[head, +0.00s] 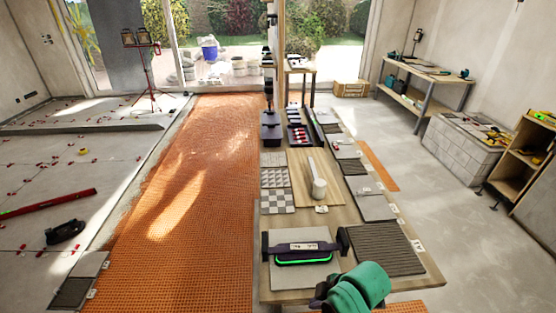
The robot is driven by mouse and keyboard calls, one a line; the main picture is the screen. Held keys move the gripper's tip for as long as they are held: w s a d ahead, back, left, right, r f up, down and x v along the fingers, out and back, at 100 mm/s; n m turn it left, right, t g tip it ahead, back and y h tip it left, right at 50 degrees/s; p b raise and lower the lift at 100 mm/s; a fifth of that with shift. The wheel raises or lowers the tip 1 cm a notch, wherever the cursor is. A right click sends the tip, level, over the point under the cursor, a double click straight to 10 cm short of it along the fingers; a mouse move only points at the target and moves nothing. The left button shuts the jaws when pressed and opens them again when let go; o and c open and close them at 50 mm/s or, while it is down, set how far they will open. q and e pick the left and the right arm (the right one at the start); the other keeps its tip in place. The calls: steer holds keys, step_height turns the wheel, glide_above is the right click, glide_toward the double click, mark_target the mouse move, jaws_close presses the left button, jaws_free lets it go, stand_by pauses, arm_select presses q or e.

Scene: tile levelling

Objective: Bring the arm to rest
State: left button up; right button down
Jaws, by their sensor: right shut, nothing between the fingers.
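My right gripper (322,294) is at the bottom edge of the view, just right of the middle, dark and partly hidden by my teal wrist. It is shut and empty, near the front edge of the long wooden table (422,277). A black double-handled tool (302,247) with a glowing green strip lies on a light square tile (290,277), up and left of the gripper and apart from it. My left gripper is out of view.
A ribbed dark tile (382,250) lies right of the tool. Patterned tiles and a white cylindrical object (319,189) are farther along the table. Orange matting (185,220) covers the floor to the left. A workbench (425,80) and tiled block (458,145) stand right.

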steer(key=s+d+r+m+h, duration=0.1)
steer(key=s+d+m+h, duration=0.1)
steer(key=s+d+m, duration=0.3)
steer(key=s+d+m+h, duration=0.1)
steer(key=s+d+m, duration=0.1)
steer(key=d+m, duration=0.6)
steer(key=s+f+b, duration=0.2)
steer(key=f, duration=1.2)
steer(key=s+f+b, duration=0.1)
steer(key=s+f, duration=0.1)
steer(key=f, duration=1.1)
steer(key=s+d+f+g+b, duration=0.1)
steer(key=s+f, duration=0.6)
steer(key=s, duration=0.1)
steer(key=s+d+f, duration=0.2)
steer(key=s+f, duration=0.5)
steer(key=f, duration=0.1)
steer(key=shift+s+d+g+b, duration=0.25)
steer(key=shift+s+g+b, duration=0.15)
